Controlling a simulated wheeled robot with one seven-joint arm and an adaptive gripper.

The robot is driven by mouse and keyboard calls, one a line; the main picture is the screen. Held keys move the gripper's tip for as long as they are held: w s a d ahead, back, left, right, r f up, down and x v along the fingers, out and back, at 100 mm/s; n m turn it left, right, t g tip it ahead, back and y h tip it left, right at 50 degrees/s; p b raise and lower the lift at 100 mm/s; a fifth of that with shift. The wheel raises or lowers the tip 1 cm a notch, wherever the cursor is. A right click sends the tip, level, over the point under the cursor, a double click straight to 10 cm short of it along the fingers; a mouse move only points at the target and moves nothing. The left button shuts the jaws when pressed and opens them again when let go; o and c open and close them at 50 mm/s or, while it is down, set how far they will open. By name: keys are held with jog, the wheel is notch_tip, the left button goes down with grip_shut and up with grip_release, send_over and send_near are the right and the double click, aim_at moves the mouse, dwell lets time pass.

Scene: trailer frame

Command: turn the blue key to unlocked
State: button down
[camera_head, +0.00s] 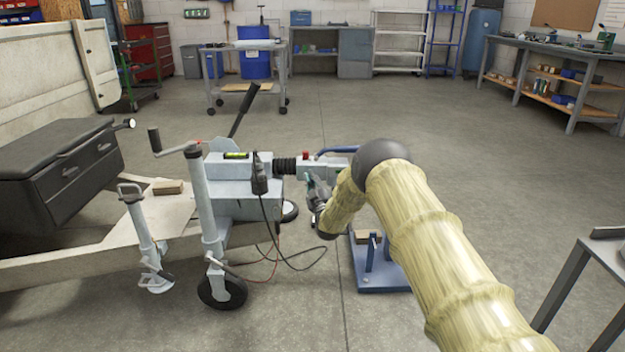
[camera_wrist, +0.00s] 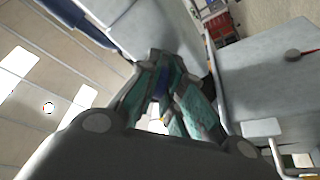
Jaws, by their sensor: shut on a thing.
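My gripper (camera_head: 318,188) is at the side of the grey trailer coupling (camera_head: 310,166), below its blue handle (camera_head: 335,150). In the wrist view its teal fingers (camera_wrist: 166,68) are closed on a small blue piece, which I take to be the blue key (camera_wrist: 164,82). Only part of the key shows between the fingers. The key is hidden in the head view by my arm and gripper. I cannot read any locked or unlocked marking, so the key's turn position is unclear.
The jockey wheel post (camera_head: 203,200) and a second prop stand (camera_head: 146,240) are left of the coupling. A dark cable (camera_head: 285,250) hangs below it. A blue stand (camera_head: 382,279) is on the floor under my arm. Open floor (camera_head: 480,140) lies behind and right.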

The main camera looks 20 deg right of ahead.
jog(key=m+h, duration=0.2)
jog(key=m, duration=0.3)
jog(key=shift+w+r+t+h, duration=0.15)
jog(key=shift+r+t+h, duration=0.15)
jog(key=shift+r+h, duration=0.1)
jog(key=shift+m+h, duration=0.65)
jog(key=shift+m, duration=0.7)
jog(key=shift+m+h, duration=0.65)
jog(key=shift+m, duration=0.7)
jog(key=shift+r+m, duration=0.1)
jog(key=shift+m, duration=0.2)
jog(key=c, duration=1.7)
grip_release()
jog(key=shift+o, duration=0.7)
jog(key=shift+w, duration=0.1)
jog(key=shift+a+f, duration=0.1)
jog(key=shift+f, duration=0.1)
jog(key=shift+s+f, duration=0.2)
jog(key=shift+f, duration=0.05)
